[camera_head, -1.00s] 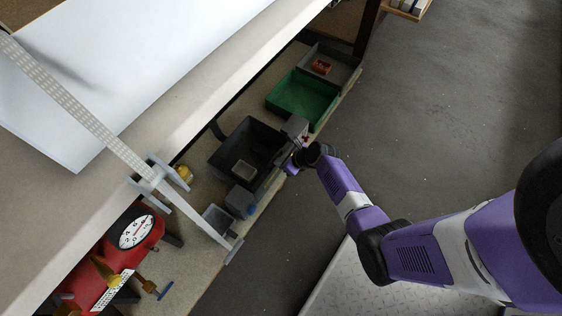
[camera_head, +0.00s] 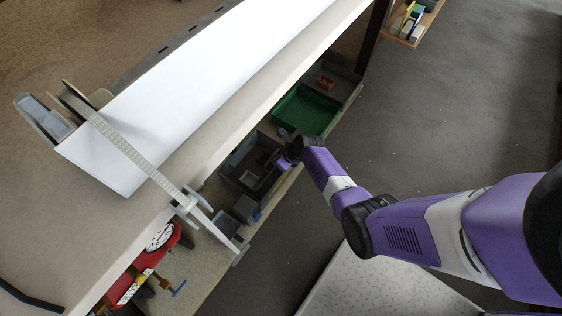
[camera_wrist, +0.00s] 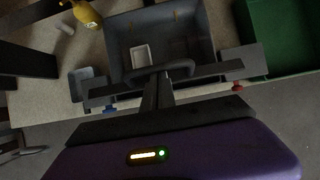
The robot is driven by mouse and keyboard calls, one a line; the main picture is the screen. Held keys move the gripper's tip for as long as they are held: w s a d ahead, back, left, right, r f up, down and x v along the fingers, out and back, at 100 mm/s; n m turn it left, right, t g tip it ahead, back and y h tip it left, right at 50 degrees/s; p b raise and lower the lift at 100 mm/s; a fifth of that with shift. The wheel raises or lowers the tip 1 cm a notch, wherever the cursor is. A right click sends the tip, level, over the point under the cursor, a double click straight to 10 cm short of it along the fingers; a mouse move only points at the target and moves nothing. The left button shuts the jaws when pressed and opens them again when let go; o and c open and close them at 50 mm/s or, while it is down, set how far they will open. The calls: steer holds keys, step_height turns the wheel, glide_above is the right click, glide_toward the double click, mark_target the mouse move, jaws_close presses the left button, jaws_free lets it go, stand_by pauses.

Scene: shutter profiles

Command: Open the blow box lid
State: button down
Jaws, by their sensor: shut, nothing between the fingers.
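The blow box (camera_head: 236,158) is a dark grey box on the lower shelf. Its inside shows, with a small pale tray (camera_wrist: 141,55) in it; I cannot tell whether a clear lid covers it. In the wrist view the box (camera_wrist: 200,40) has a dark looped handle (camera_wrist: 180,69) at its near edge. A blue knob (camera_wrist: 110,111) and a red knob (camera_wrist: 238,87) sit to either side. My gripper (camera_wrist: 158,80) is shut and empty, with its fingertips by the handle; contact is unclear. In the head view my gripper (camera_head: 284,160) is at the box's right side.
A green bin (camera_head: 305,110) stands behind the box. A worktop (camera_head: 200,150) with a white sheet overhangs the shelf on the left. A red device with a dial (camera_head: 160,238) and a yellow bottle (camera_wrist: 87,13) are nearby. Open floor (camera_head: 440,120) lies to the right.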

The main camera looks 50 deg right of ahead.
steer(key=w+r+p, duration=0.4)
steer(key=w+r, duration=0.4)
steer(key=shift+w+a+r+p, duration=0.15)
steer(key=shift+w+r+p, duration=0.2)
steer(key=shift+w+r, duration=0.05)
